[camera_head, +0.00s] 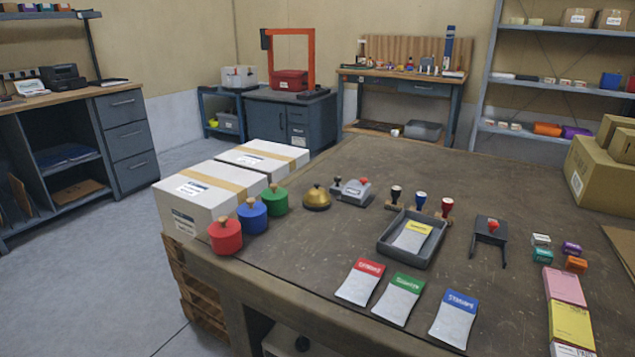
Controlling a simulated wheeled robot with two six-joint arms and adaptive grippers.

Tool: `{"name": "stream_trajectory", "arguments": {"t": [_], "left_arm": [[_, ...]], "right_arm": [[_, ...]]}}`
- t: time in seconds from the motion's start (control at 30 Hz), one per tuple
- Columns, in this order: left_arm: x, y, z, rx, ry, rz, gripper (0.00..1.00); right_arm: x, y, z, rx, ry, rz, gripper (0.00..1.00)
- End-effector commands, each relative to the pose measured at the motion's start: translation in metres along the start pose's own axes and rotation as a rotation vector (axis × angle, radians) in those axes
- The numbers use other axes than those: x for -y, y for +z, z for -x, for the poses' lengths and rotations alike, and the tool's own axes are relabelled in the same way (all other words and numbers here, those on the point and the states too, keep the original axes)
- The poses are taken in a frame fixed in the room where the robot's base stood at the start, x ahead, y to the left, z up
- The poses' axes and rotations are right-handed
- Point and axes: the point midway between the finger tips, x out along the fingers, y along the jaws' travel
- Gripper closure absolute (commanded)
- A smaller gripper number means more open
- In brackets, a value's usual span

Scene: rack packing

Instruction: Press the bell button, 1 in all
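A golden dome bell (316,200) with a small dark button on top stands on the worktable (330,255), near its far left part. It is upright, and nothing touches its button. Neither of my grippers shows in the head view.
Red (225,237), blue (252,217) and green (274,200) knobbed cylinders stand left of the bell. A grey device (356,191) stands close at its right. A grey tray (405,256) holds a yellow-topped packet. White cartons (206,206) lie beyond the left edge. The table in front of the bell is clear.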

Motion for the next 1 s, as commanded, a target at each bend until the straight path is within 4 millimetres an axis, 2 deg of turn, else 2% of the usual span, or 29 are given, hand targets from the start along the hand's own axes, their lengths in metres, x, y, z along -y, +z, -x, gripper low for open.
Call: {"name": "stream_trajectory", "arguments": {"t": [0.03, 0.1, 0.13, 1.0], "left_arm": [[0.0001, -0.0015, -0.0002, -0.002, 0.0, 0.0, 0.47], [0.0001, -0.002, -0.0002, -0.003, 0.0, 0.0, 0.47], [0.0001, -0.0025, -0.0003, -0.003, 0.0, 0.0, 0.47], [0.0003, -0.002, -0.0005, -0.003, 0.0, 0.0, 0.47]], "right_arm": [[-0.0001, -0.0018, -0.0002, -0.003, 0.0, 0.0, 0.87], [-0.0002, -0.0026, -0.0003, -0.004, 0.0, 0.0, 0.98], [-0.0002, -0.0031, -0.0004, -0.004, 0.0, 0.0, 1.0], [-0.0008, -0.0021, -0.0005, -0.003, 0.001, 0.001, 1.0]]}}
